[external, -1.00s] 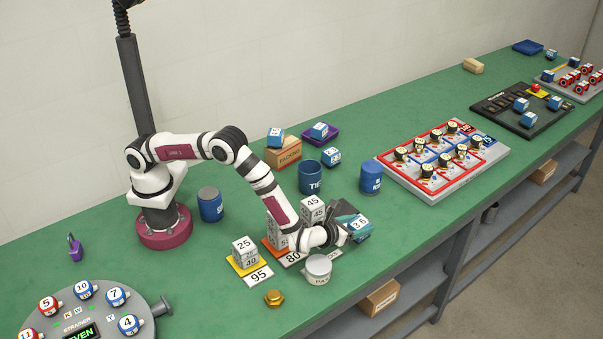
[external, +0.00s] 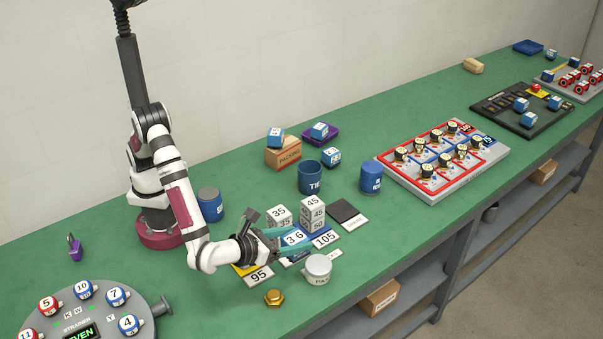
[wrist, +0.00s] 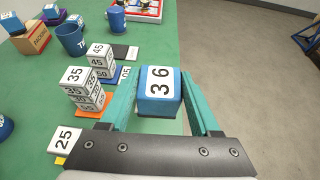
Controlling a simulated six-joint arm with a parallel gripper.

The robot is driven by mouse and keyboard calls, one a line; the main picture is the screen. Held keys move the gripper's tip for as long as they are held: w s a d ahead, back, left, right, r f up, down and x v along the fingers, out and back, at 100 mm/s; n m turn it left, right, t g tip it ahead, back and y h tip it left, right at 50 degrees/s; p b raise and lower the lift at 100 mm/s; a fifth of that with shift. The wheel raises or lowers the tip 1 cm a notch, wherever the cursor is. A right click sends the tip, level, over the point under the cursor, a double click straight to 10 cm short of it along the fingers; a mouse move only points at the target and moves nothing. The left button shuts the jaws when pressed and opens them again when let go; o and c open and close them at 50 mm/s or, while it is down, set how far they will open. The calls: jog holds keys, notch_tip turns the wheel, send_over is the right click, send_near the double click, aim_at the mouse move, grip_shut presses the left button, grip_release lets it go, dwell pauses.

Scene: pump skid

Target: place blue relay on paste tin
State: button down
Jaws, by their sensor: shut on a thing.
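My gripper (external: 293,243) has teal fingers shut on a blue relay (external: 292,238) with a white face marked 3 6. The relay is held in the air, among the numbered block stacks in the external view. In the wrist view the relay (wrist: 160,88) sits between the two fingers of my gripper (wrist: 160,95). The paste tin (external: 318,269), a short grey can with a pale lid, stands upright near the bench's front edge. It is just to the right and front of my gripper, apart from the relay. I cannot make out the tin in the wrist view.
Block stacks marked 35 (wrist: 86,88) and 45 (external: 312,210) stand close to my gripper. A brass nut (external: 274,298) lies left of the tin. A black pad (external: 346,212) is bare.

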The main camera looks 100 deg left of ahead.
jog(key=v, duration=0.2)
jog(key=shift+s, duration=0.6)
send_over(317, 265)
jog(key=shift+f, duration=5.35)
jog(key=shift+c, duration=0.6)
grip_release()
